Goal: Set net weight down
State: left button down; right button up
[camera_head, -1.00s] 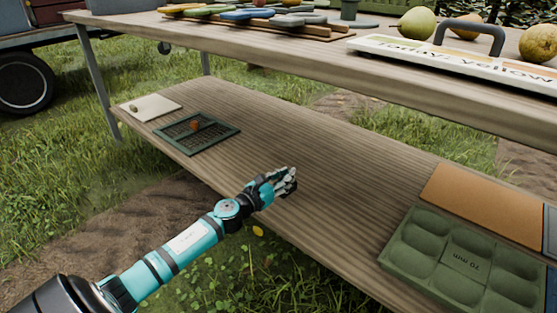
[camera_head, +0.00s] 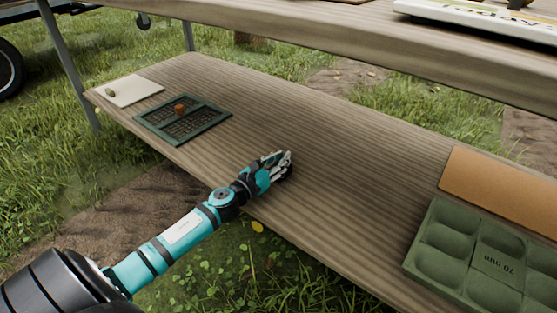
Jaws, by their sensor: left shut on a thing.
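My left gripper (camera_head: 282,165) is low over the middle of the lower wooden shelf (camera_head: 330,200), close to its front edge. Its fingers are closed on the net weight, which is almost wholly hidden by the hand. I cannot tell whether the weight touches the shelf. A dark green framed net (camera_head: 208,124) lies flat on the shelf to the left of the gripper, with a small orange-brown thing (camera_head: 180,109) on it. My right gripper is not in view.
A pale board (camera_head: 140,91) with a small brownish thing lies at the shelf's far left. A green sizing tray (camera_head: 433,243) marked 70 mm and a tan board (camera_head: 500,186) lie at the right. The upper table top (camera_head: 300,45) overhangs the back. The shelf's middle is bare.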

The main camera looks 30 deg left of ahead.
pick_arm(q)
jog(key=shift+f, duration=0.15)
jog(key=c, duration=1.3)
grip_release()
jog(key=shift+o, duration=0.2)
jog(key=s, duration=0.7)
jog(key=s+a, duration=0.1)
jog(key=s, duration=0.3)
jog(key=shift+b, duration=0.3)
jog(key=shift+s, duration=0.5)
jog(key=shift+r, duration=0.2)
